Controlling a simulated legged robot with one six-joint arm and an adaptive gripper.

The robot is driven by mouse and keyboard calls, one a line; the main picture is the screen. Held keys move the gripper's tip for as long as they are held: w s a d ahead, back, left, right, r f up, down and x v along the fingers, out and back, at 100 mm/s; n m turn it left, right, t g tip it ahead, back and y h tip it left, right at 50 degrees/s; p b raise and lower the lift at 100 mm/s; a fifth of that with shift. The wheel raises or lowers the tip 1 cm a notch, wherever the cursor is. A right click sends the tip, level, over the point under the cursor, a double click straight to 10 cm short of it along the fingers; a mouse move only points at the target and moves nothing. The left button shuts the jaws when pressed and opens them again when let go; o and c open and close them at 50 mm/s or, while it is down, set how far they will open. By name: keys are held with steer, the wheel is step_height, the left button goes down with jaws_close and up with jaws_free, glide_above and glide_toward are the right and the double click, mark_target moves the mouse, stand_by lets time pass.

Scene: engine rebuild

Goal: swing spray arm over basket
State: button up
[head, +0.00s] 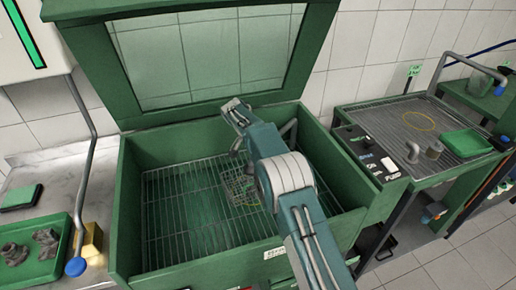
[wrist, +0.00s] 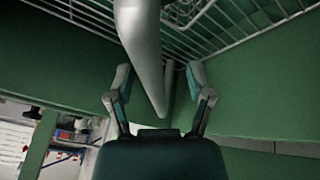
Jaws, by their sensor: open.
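The wire basket (head: 240,188) sits on the rack inside the open green washer, partly behind my arm. A grey pipe (head: 289,128), which looks like the spray arm, shows at the washer's back right, mostly hidden by my arm. In the wrist view, the grey spray arm (wrist: 143,45) comes down from the top edge, in line with the gap between my fingers. My gripper (wrist: 158,85) is open, one finger on each side of this gap. Whether the fingers touch the pipe cannot be told. The basket's wires (wrist: 185,14) show at the top of the wrist view.
The washer's raised lid (head: 120,75) stands behind the tub. The tub's green walls (head: 340,175) surround the rack (head: 180,215). At left are a tray (head: 40,268) of metal parts and a blue-tipped pipe (head: 83,190). At right is a mesh-topped bench (head: 395,115).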

steer(key=v, duration=1.1)
steer(key=shift+a+r, duration=0.3)
steer(key=shift+a, duration=0.05)
steer(key=s+d+r+n+y, duration=0.1)
steer(key=s+d+r, duration=0.2)
steer(key=d+r, duration=0.25)
steer(key=s+d+r+n, duration=0.1)
steer(key=s+d+r, duration=0.25)
steer(key=r, duration=0.35)
steer(key=s+d+r+n+y, duration=0.1)
steer(key=s+d+r, duration=0.25)
steer(key=s, duration=0.25)
steer(key=s+d+r+n+y, duration=0.1)
steer(key=s+d+r, duration=0.1)
steer(key=s+d, duration=0.3)
steer(key=s+d+f+t, duration=0.1)
steer(key=s+d+f, duration=0.1)
steer(key=s, duration=0.6)
steer(key=s+d+f+n+t, duration=0.1)
steer(key=s+d+f, duration=0.1)
steer(key=s, duration=0.7)
steer(key=s+d+f+n+t+y, duration=0.1)
steer(key=s+d+f, duration=0.2)
steer(key=s, duration=0.5)
steer(key=shift+s+f, duration=0.4)
